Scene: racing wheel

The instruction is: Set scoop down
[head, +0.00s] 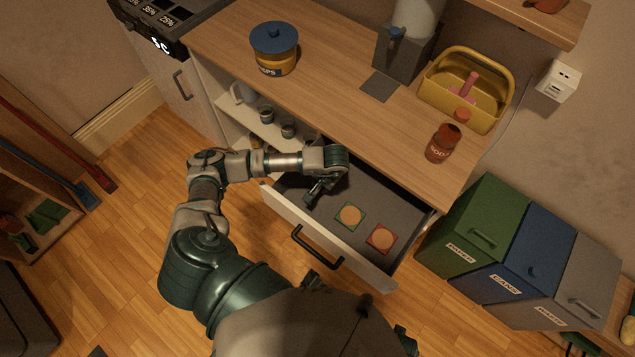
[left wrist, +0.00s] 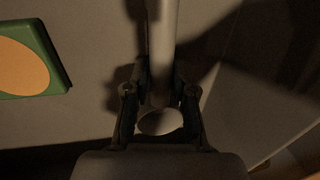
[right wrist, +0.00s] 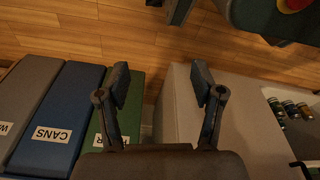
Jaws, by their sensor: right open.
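My left gripper (head: 318,190) reaches down into the open drawer (head: 385,197) below the counter. In the left wrist view my left gripper (left wrist: 161,92) has its fingers close on both sides of a pale round handle (left wrist: 161,35), which looks like the scoop's, and appears shut on it. The handle's rounded end shows between the finger bases. The scoop's bowl is hidden, and I cannot make the scoop out in the head view. My right gripper (right wrist: 160,82) is open and empty, with the floor and a cabinet side beyond it.
A green-edged coaster (head: 350,215) and a red-edged coaster (head: 381,238) lie in the drawer. On the counter (head: 330,75) stand a blue-lidded jar (head: 274,50), a grinder-like machine (head: 402,52), a yellow caddy (head: 440,88) and a red-brown jar (head: 442,143). Bins (head: 530,250) stand right.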

